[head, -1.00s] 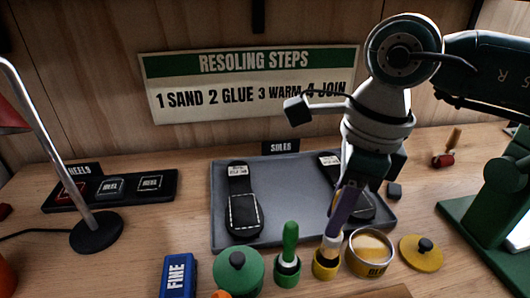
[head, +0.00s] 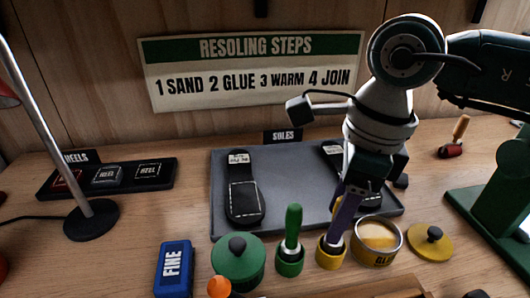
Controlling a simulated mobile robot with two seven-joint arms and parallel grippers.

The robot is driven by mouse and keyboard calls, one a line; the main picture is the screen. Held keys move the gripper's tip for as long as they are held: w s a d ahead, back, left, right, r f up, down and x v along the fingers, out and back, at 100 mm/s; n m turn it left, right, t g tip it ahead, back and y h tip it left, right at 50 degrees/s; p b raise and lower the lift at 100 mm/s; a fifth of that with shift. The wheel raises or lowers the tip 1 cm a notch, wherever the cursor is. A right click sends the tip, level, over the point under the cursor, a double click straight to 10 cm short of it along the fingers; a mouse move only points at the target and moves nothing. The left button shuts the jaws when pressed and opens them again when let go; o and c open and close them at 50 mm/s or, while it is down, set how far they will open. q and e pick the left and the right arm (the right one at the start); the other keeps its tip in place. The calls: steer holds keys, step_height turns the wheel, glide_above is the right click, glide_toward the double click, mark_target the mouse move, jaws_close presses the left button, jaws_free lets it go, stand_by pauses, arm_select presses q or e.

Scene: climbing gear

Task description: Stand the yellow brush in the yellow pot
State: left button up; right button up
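The yellow pot (head: 331,258) stands on the bench in front of the tray, between the green pot and a glue tin. The yellow brush (head: 336,204) is upright over it. Its pale lower part is at the pot's mouth and looks to be inside, and a bit of yellow handle shows beside my finger. My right gripper (head: 341,222) points down at the brush just above the pot. Its purple finger hides most of the handle, and I cannot tell whether it grips or has let go. My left gripper is not in view.
A green brush (head: 293,225) stands in a green pot (head: 289,262) just left. The open glue tin (head: 376,241) is close on the right, with a yellow lid (head: 431,243) beyond. A grey tray (head: 290,205) with soles lies behind.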

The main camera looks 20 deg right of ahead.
steer(key=shift+o, duration=0.5)
steer(key=shift+r, duration=0.1)
steer(key=r, duration=0.6)
steer(key=d+r, duration=0.1)
steer(key=r, duration=0.2)
steer(key=shift+s, duration=0.35)
steer(key=shift+r, duration=0.35)
steer(key=shift+a, duration=0.1)
